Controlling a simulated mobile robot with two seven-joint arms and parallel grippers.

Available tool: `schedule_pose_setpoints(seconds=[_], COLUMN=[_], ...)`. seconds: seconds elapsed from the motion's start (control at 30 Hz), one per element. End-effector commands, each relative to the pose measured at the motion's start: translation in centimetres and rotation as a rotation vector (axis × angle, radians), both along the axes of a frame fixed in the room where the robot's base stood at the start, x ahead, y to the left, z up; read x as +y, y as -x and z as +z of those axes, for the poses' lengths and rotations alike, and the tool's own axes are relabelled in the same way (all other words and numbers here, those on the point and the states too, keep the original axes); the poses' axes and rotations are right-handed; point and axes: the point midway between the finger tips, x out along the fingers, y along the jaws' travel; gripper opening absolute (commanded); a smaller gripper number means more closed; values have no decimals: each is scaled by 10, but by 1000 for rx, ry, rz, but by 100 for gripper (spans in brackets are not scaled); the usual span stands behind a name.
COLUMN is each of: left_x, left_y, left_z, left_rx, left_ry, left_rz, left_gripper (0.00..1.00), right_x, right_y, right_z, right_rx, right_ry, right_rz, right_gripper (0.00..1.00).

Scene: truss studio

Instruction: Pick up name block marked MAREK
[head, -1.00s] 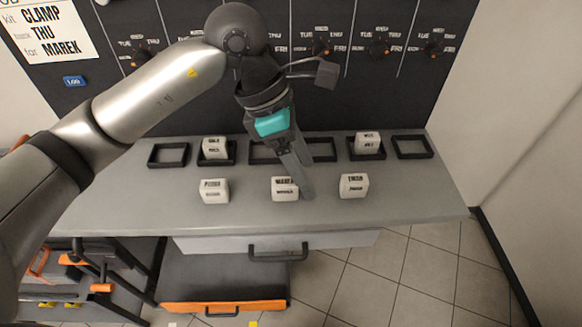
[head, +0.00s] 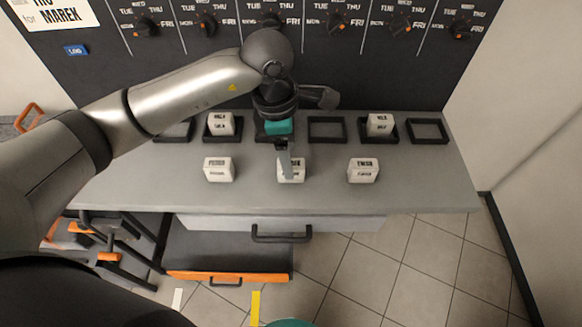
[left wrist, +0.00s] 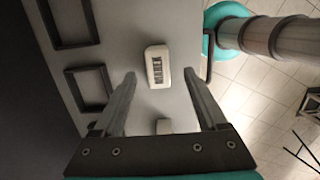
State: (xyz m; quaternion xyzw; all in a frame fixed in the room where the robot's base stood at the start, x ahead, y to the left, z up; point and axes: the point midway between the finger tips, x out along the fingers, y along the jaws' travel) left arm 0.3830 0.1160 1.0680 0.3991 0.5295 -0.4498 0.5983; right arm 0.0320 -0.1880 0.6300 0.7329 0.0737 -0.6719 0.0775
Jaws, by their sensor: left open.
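The middle white name block (head: 296,172) stands on the grey worktop, its lettering partly covered by my finger. In the left wrist view a white block (left wrist: 157,66) lies between the fingertips; its blurred marking looks like MAREK. My left gripper (head: 286,174) is open and points down at the middle block; the wrist view shows its two fingers (left wrist: 158,78) apart on either side of the block. I cannot tell whether they touch it. My right gripper is not in view.
Other white blocks stand at left (head: 218,169) and right (head: 363,171) in the front row. Behind are black frames, some empty (head: 327,130), two holding blocks (head: 220,124) (head: 380,124). A dark dial panel (head: 370,75) rises behind. A drawer with a handle (head: 281,238) is below the front edge.

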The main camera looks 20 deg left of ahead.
Motion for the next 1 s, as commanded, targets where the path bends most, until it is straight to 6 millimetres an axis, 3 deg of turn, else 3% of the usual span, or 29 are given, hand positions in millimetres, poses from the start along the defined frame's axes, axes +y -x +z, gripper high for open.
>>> schedule_pose_setpoints(seconds=[0.3,0.6,1.0], left_x=[-5,-5,-5], left_y=[-3,-3,-4], left_z=[-43,-50,-49], left_rx=[4,1,1], left_ry=[1,0,0], left_rz=[1,-1,0], left_gripper=[75,75,31], right_x=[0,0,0], right_y=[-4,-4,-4], right_z=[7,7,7], right_rx=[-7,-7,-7], right_ry=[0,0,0], right_rz=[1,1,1], right_gripper=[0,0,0])
